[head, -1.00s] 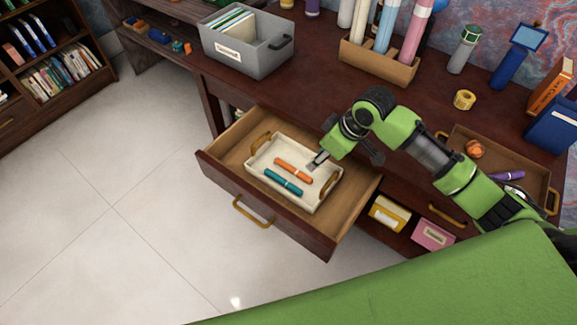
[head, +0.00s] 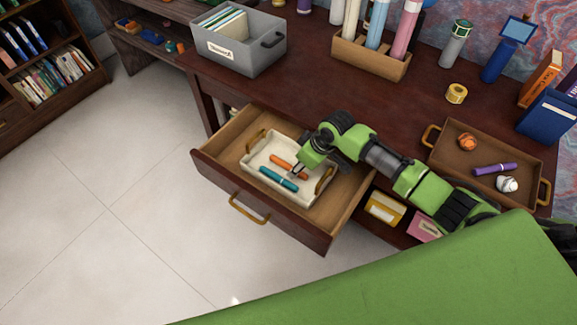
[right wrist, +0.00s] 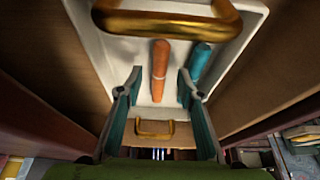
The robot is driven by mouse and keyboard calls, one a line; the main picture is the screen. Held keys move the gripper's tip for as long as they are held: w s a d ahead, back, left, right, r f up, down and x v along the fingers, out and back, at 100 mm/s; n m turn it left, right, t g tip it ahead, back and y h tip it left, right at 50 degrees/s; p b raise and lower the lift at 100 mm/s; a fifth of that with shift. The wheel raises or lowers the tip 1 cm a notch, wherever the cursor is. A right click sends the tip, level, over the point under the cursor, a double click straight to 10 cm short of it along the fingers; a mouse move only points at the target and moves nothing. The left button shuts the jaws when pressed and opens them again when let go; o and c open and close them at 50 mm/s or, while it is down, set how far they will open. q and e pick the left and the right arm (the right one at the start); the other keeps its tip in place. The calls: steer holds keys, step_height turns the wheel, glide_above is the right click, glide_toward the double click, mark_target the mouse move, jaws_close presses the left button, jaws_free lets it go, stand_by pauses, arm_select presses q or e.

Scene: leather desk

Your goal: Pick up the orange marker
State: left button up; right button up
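An orange marker (head: 279,161) lies in a white tray (head: 263,187) with golden handles, inside the open drawer (head: 287,223). A teal marker (head: 278,179) lies beside it. My right gripper (head: 297,173) is low over the tray, at the orange marker's right end. In the right wrist view my gripper (right wrist: 158,79) is open, and the orange marker (right wrist: 159,66) lies between the lines of its two fingers. The teal marker (right wrist: 201,60) is just by the right finger. I cannot tell whether the fingers touch anything. My left gripper is not in view.
The tray's golden handle (right wrist: 155,127) shows between the fingers. On the desk, a brown tray (head: 449,160) holds a purple marker (head: 494,169), an orange ball-like item (head: 466,142) and a white item (head: 507,184). A grey file box (head: 240,54) stands behind the drawer.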

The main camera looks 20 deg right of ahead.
steer(key=shift+x, duration=0.9)
steer(key=c, duration=1)
steer(key=shift+o, duration=0.2)
